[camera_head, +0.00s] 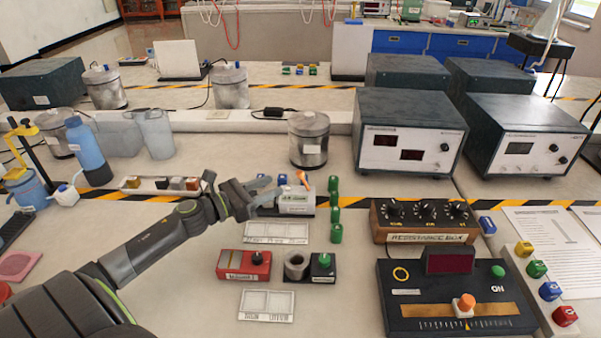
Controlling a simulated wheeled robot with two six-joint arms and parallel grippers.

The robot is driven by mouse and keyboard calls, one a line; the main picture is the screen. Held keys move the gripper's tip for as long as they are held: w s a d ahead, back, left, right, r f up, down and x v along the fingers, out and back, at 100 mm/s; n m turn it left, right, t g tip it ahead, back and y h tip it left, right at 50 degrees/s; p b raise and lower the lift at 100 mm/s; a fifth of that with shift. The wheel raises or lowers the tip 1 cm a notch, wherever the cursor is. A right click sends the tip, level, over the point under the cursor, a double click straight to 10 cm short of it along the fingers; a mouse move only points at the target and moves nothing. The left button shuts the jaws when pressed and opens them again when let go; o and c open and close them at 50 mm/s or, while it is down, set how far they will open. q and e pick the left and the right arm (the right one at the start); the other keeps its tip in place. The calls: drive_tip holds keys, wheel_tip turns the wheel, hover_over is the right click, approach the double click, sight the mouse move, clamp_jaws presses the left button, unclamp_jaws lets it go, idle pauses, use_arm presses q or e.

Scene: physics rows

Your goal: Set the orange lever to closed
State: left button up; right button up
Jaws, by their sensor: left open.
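The orange lever (303,179) is small and stands tilted on top of a white box (295,203) in the middle of the table. The box bears a small green-lettered label. My left gripper (270,190) comes in from the left, open, with its fingertips at the left side of the white box. The fingertips look close to the lever, but I cannot tell if they touch anything. The fingers partly hide the box's left end. My right gripper is not in view.
Green blocks (335,210) stand in a row just right of the white box. A red box (243,265) and a resistance box (424,220) are nearer. A black panel (400,320) has an orange-topped slider (466,302). A metal canister (309,140) stands behind.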

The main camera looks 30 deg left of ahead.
sight(301, 175)
use_arm(q)
drive_tip(key=p+x, duration=0.3)
drive_tip(key=x, duration=0.5)
drive_tip(key=shift+w+d, duration=0.15)
drive_tip(key=shift+w, duration=0.1)
drive_tip(key=shift+w+d, duration=0.3)
drive_tip(key=shift+w, duration=0.35)
drive_tip(key=shift+c, duration=0.2)
clamp_jaws()
